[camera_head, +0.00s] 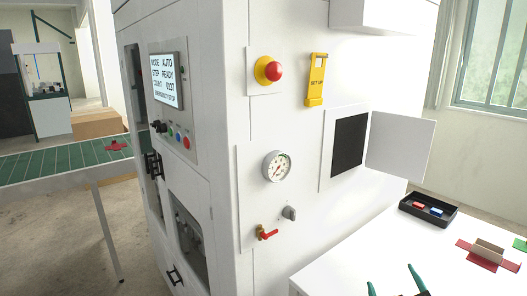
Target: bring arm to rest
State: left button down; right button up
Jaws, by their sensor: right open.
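My right gripper (394,284) shows at the bottom edge, low over the front of the white table. Its two green-tipped fingers stand apart with nothing between them. The rest of the right arm is out of the picture. My left gripper is not in view. The white machine (220,120) stands in the middle, beyond and to the left of the right gripper, and is not touched by it.
A white table (345,262) holds a black tray (428,223) with red and blue pieces, and a tan block (487,250) on a red flat piece. A small white door (398,146) stands open. A green conveyor (60,163) is at left.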

jog(key=s+a+f+m+g, duration=0.1)
jog(key=s+f+g, duration=0.35)
jog(key=f, duration=0.35)
jog(key=s+f+m+g, duration=0.2)
jog(key=s+f+g, duration=0.1)
jog(key=s+f, duration=0.35)
jog(key=s+a+f+g+y, duration=0.35)
jog(key=s+f+g, duration=0.4)
jog(key=s, duration=0.55)
notch_tip(320, 180, down, 28)
jog(key=s, duration=0.1)
jog(key=s+d+f+g+h, duration=0.1)
jog(key=s+d+f, duration=0.1)
jog(key=s+f, duration=1.2)
jog(key=shift+s+d+f, duration=0.3)
jog(key=shift+s+f, duration=0.1)
jog(key=shift+s, duration=0.65)
